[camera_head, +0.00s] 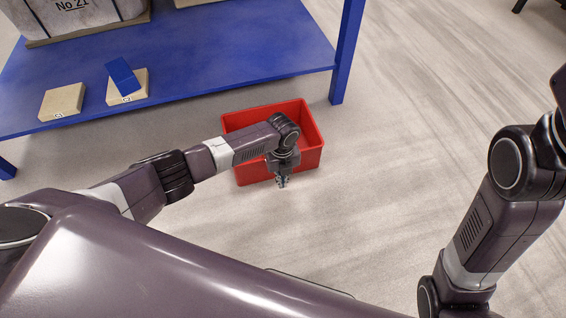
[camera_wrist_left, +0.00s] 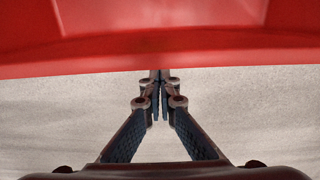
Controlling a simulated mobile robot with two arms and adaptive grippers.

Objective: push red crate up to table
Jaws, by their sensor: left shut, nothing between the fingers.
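The red crate (camera_head: 308,117) is an open box on the floor, beside the front right part of the blue table (camera_head: 225,60). Part of the crate is hidden by my left arm. My left gripper (camera_head: 283,182) points down at the crate's near side, shut and empty. In the left wrist view the shut fingertips (camera_wrist_left: 158,78) are at the lower edge of the red crate (camera_wrist_left: 160,45); I cannot tell whether they touch it. My right arm is at the right of the head view, and its gripper is out of view.
On the table lie two beige blocks, one at the left (camera_head: 62,102) and one (camera_head: 130,88) with a blue piece (camera_head: 122,76) on it. A large grey block (camera_head: 80,15) stands behind. A blue table leg (camera_head: 345,50) stands just beyond the crate. The floor to the right is clear.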

